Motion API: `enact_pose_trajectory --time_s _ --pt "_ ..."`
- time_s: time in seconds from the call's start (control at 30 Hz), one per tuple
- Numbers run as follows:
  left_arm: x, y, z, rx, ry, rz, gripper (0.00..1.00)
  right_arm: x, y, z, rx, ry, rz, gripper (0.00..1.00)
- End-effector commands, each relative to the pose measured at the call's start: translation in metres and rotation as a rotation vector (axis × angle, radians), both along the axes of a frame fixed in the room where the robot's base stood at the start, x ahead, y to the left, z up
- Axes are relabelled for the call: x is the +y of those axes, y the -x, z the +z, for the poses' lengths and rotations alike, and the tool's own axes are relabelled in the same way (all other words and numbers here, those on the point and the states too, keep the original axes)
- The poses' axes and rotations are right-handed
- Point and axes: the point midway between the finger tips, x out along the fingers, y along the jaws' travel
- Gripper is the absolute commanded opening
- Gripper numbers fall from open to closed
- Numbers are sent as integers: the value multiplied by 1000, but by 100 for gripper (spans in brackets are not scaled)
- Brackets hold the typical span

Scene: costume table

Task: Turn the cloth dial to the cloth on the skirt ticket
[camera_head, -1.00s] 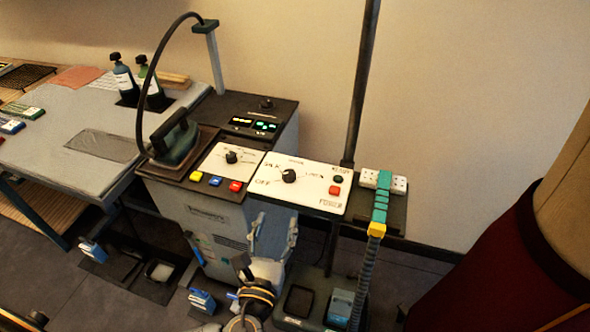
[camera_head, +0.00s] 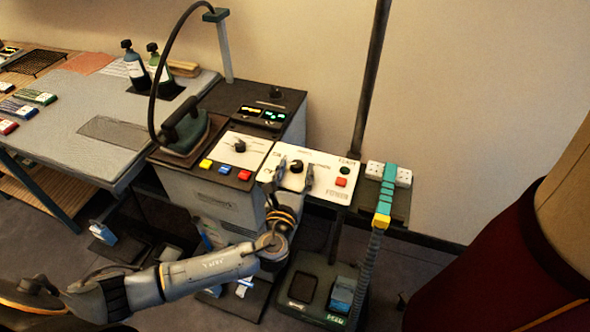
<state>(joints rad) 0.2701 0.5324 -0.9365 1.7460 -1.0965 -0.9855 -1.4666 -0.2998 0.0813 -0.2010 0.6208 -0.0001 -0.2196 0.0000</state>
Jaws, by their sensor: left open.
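The cloth dial (camera_head: 297,166) is a round black knob on a white panel (camera_head: 325,178) with small cloth words around it. My left gripper (camera_head: 294,172) is open, with one finger on each side of this knob. I cannot tell whether the fingers touch it, and they cover some of the lettering. The knob's pointer direction is too small to read. A dark red skirt (camera_head: 500,255) hangs at the right; no ticket can be made out on it. My right gripper is not in view.
A second white panel (camera_head: 225,150) with a smaller knob and yellow, blue and red buttons lies left of the dial. A red button (camera_head: 341,182) and a ribbed hose (camera_head: 375,250) are close on the right.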

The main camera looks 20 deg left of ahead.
Motion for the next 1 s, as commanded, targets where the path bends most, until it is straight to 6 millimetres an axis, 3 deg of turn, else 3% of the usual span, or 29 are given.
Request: enact_pose_trajectory --time_s 0.17,0.43,0.77,1.0 --pt "0 0 0 0 0 0 53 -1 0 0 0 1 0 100" --pt "0 0 0 0 0 0 0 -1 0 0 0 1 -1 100" --pt "2 0 -1 0 -2 -40 0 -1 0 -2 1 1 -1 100" --pt "7 0 -2 -2 -4 -179 0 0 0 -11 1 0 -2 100"
